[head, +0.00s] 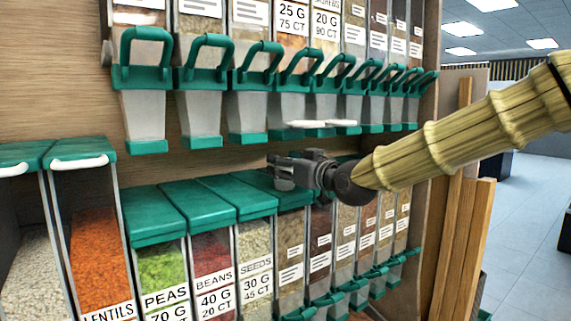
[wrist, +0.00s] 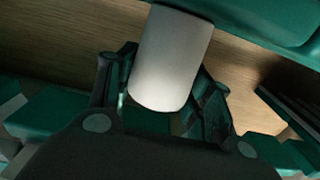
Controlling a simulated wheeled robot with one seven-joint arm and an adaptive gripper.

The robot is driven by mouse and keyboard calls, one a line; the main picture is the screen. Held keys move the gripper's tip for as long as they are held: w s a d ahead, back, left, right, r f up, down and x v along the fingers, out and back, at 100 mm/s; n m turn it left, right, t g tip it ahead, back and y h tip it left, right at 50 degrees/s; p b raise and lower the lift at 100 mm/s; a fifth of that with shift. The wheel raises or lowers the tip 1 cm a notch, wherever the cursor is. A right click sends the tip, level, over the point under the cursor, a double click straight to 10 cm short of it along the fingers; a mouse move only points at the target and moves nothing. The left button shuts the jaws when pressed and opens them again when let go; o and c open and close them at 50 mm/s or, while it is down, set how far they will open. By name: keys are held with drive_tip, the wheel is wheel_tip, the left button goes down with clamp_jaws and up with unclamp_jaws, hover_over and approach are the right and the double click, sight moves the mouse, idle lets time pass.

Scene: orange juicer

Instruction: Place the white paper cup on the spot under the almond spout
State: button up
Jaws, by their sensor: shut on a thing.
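My gripper (head: 284,171) is in the gap between the upper dispensers and the lower bins, right of the middle in the head view. In the wrist view its two fingers (wrist: 166,95) are shut on the white paper cup (wrist: 172,60), one on each side. The cup looks tilted in that view, and its far end is close to a green part. In the head view the cup is mostly hidden by the gripper and hard to make out. Upper dispensers with green-tipped spouts (head: 290,110) hang above the gripper. No almond label is readable, so I cannot tell which spout is almond.
Green-lidded bins (head: 205,200) marked lentils, peas, beans and seeds stand below and left of my gripper. Green looped handles (head: 203,60) stick out along the upper row. A wooden back panel (head: 50,70) lies behind. Open floor (head: 525,200) shows at the right.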

drive_tip(key=o, duration=0.7)
drive_tip(key=shift+d, duration=0.1)
drive_tip(key=shift+r, duration=0.1)
drive_tip(key=shift+s+d, duration=0.15)
drive_tip(key=shift+s, duration=0.05)
drive_tip(key=b+v, duration=0.4)
drive_tip(key=v, duration=0.7)
drive_tip(key=shift+s+d, duration=0.1)
drive_tip(key=shift+s, duration=0.1)
